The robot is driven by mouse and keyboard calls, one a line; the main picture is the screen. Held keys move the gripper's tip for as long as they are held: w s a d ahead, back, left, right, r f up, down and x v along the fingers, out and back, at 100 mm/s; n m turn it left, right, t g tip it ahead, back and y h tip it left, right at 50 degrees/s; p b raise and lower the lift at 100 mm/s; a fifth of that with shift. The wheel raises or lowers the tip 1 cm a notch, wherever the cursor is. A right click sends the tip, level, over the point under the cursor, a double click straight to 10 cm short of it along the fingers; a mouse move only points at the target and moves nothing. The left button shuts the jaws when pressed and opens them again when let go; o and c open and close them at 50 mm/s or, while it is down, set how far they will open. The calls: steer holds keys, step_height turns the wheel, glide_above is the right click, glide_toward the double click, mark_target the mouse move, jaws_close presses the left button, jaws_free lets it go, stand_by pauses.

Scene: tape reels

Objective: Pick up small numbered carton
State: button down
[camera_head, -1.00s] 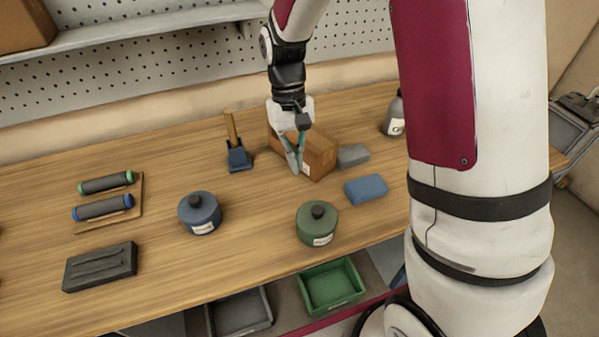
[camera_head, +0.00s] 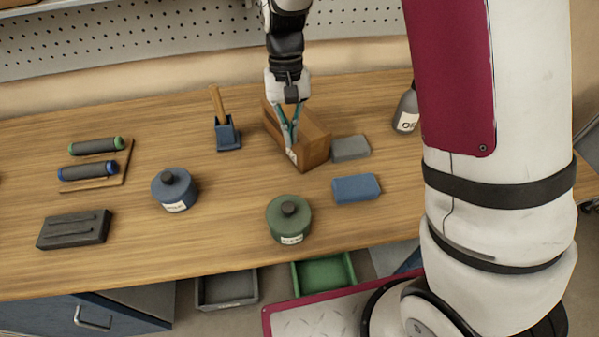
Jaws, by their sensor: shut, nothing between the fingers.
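A small brown carton-like box (camera_head: 315,146) stands on the wooden table (camera_head: 110,255) toward the back, right of the middle. A pale label shows low on its near side, too small to read. My gripper (camera_head: 291,146) points down in front of the box and overlaps it in the picture. Its teal fingers converge to shut tips, with nothing held. The fingers hide part of the box, and I cannot tell whether they touch it.
A grey block (camera_head: 350,148) and a blue block (camera_head: 356,188) lie right of the box. A green canister (camera_head: 289,222) stands in front, a blue canister (camera_head: 175,190) at left. A blue holder (camera_head: 228,134) with a wooden handle stands left of the box.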

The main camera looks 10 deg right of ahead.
steer(key=p+x, duration=0.1)
steer(key=x, duration=0.7)
steer(key=shift+s+f, duration=0.1)
steer(key=shift+s, duration=0.1)
steer(key=s+p, duration=0.1)
steer(key=s, duration=0.1)
steer(key=shift+s+p, duration=0.3)
steer(key=shift+p, duration=0.05)
steer(key=shift+s+a, duration=0.15)
steer(key=shift+s, duration=0.45)
